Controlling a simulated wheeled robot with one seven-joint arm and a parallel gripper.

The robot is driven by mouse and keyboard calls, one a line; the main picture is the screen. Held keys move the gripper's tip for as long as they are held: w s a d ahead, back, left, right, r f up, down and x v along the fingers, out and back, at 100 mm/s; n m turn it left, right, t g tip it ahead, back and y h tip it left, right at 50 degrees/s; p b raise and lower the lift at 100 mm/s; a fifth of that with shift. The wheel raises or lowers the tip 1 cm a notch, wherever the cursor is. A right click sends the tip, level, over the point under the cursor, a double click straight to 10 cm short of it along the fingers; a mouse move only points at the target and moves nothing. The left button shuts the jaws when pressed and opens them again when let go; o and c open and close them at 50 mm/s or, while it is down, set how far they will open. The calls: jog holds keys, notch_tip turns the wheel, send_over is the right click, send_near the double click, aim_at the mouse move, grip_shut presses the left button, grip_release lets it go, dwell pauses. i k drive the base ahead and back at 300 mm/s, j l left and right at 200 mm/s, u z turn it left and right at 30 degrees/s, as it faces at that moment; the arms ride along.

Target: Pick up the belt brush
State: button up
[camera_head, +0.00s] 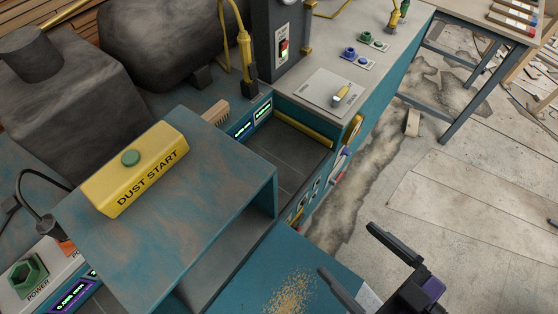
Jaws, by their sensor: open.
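My gripper (346,249) is at the lower right of the head view, its two dark fingers apart and nothing seen between them. A small tan ribbed block (215,112) lies at the back of the bench, behind the blue housing and left of the lit displays. It may be the belt brush, but only part of it shows and I cannot tell for sure. My gripper is well apart from it, to the right and nearer the camera.
A blue metal housing (215,195) carries a yellow DUST START box (136,170). A dark recessed bay (285,155) lies beside it. Sawdust (290,295) covers part of the blue surface below. A grey bench (365,65) with knobs extends behind; open floor (460,215) is at right.

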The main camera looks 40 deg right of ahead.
aim_at(218, 113)
jog(key=i+l+u, duration=0.1)
jog(key=l, duration=0.25)
jog(key=i+l+u, duration=0.2)
jog(key=l, duration=0.45)
jog(key=i+l+u, duration=0.1)
jog(key=l, duration=0.25)
jog(key=i+l+u, duration=0.1)
jog(key=l, duration=0.3)
jog(key=i, duration=0.1)
